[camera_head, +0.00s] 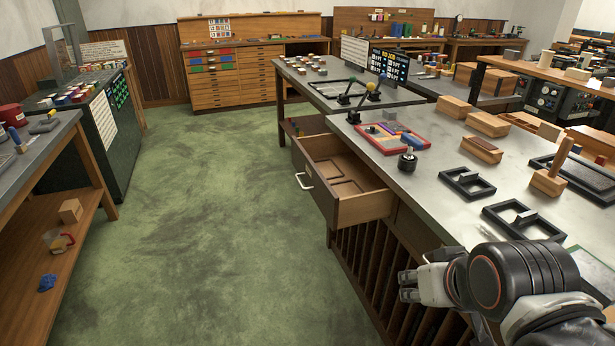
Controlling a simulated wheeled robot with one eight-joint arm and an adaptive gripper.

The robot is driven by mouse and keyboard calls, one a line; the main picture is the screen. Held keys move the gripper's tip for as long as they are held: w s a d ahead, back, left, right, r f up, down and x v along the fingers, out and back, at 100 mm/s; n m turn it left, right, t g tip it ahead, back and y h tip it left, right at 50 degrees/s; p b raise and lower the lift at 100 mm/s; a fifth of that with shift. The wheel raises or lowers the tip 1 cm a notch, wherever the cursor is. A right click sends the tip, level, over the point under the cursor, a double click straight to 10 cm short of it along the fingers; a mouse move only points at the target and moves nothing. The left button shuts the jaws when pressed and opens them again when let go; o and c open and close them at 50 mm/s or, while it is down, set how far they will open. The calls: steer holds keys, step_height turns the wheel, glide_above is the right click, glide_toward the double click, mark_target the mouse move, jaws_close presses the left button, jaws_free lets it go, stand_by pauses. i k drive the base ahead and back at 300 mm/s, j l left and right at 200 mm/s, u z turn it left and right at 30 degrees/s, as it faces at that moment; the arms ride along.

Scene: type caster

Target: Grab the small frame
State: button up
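Several black frames lie flat on the grey metal worktop. A small square frame (449,180) lies left of the others, near the table's front edge. A slightly larger-looking black frame (496,222) lies nearer to me.
An open wooden drawer (364,207) juts from the table left of my gripper. Wooden blocks (487,124), a red-edged tray (397,148), a black knob (408,161) and a wooden stamp (548,183) stand on the worktop. The green floor (220,230) to the left is clear.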

mark_target(468, 177)
steer(key=z, duration=0.35)
steer(key=i+j+z, duration=0.25)
steer(key=i+z, duration=0.15)
steer(key=i+j+z, duration=0.4)
steer(key=i+j, duration=0.2)
steer(key=i+j+z, duration=0.1)
steer(key=j, duration=0.35)
steer(key=i+j, duration=0.3)
